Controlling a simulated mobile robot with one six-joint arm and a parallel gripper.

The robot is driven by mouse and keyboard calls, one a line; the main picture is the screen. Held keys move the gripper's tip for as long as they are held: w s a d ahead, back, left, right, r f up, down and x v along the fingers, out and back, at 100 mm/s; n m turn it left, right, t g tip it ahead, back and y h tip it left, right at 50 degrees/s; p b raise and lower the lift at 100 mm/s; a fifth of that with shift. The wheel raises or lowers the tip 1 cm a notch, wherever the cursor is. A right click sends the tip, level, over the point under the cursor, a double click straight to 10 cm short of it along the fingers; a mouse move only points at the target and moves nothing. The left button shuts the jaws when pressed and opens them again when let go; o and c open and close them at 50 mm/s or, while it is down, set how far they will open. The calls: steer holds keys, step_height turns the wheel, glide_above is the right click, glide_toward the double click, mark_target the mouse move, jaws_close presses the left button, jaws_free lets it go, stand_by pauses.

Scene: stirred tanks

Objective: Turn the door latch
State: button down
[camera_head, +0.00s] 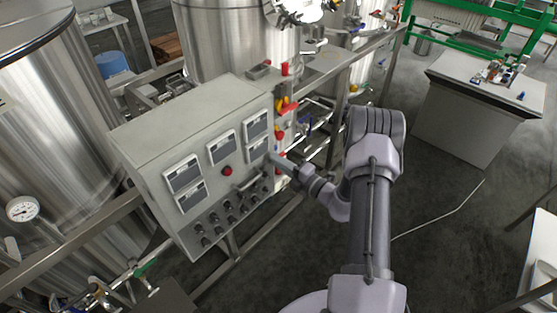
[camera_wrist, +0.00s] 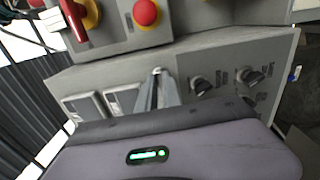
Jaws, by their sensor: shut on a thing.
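A grey control cabinet (camera_head: 150,150) stands left of the middle in the head view, with displays, a red button and rows of black knobs on its sloping front. My gripper (camera_head: 273,158) reaches it from the right and is at the right end of that front. In the wrist view the two fingers of my gripper (camera_wrist: 159,90) are close together against the grey panel. They are shut on a small metal piece, apparently the door latch (camera_wrist: 157,71). Most of the latch is hidden by the fingers, so its turn angle cannot be told.
Beside the fingers in the wrist view are black knobs (camera_wrist: 202,85). A red button (camera_wrist: 146,12) and a red-and-yellow switch (camera_wrist: 82,15) are above. Steel tanks (camera_head: 50,110) and pipe rails stand around the cabinet. The floor (camera_head: 440,220) at the right is mostly clear.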

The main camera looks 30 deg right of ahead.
stand_by(0.4)
steer(key=c, duration=1.5)
jaws_free()
steer(key=shift+s, duration=0.1)
steer(key=p+v, duration=0.1)
steer(key=v, duration=1.6)
steer(key=shift+s, duration=0.1)
